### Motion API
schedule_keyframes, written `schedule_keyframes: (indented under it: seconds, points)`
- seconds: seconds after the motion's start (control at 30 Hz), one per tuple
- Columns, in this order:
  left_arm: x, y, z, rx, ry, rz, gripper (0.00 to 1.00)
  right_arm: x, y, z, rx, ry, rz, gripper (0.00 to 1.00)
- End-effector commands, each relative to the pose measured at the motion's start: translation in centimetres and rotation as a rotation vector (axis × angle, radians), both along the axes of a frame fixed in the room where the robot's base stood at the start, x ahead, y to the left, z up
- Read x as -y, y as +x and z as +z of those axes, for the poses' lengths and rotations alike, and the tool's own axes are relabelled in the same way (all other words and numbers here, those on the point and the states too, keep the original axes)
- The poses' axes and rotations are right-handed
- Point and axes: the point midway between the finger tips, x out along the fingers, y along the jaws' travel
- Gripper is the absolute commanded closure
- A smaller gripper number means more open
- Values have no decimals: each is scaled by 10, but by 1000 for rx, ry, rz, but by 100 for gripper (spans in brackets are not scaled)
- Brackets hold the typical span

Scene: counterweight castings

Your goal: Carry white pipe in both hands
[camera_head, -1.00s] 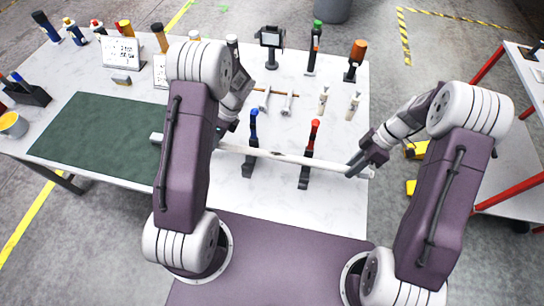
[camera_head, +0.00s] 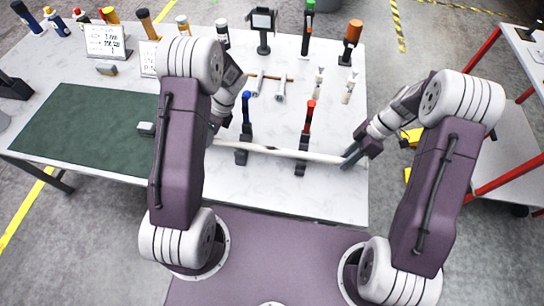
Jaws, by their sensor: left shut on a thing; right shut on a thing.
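The white pipe (camera_head: 280,151) runs nearly level across the table, passing the blue-handled tool (camera_head: 246,108) and the red-handled tool (camera_head: 309,116) in their dark stands. Its left end (camera_head: 146,128) shows over the green mat (camera_head: 75,133); part of it is hidden behind my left arm. My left gripper (camera_head: 213,132) is shut on the pipe left of the blue-handled tool, with its fingers mostly hidden. My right gripper (camera_head: 352,156) is shut on the pipe near its right end. I cannot tell how high the pipe is above the tabletop.
The white table (camera_head: 300,205) also holds pale hammers (camera_head: 280,90), small white bottles (camera_head: 348,88), an orange-topped tool (camera_head: 351,42), a small screen (camera_head: 263,22) and sign cards (camera_head: 106,40). A red-legged table (camera_head: 515,125) stands at right. Grey floor lies between the tables.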

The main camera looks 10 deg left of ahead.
Motion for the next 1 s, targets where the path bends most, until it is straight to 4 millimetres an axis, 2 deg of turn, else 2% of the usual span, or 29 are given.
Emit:
schedule_keyframes:
  seconds: [0.03,0.1,0.47,0.57,0.8,1.0]
  points:
    - [0,0,-6,0,1,0,73,0,0,-6,1,-1,0,73]
    - [0,0,-2,0,1,0,54,0,0,-2,1,-1,0,54]
    - [2,2,2,2,1,0,54,0,0,-2,0,0,0,54]
    - [8,6,18,5,1,-1,54,0,0,-2,0,0,0,54]
    - [32,21,73,6,0,-1,54,0,0,-2,0,0,0,54]
    - [44,28,101,3,0,-1,54,0,0,-2,0,0,0,54]
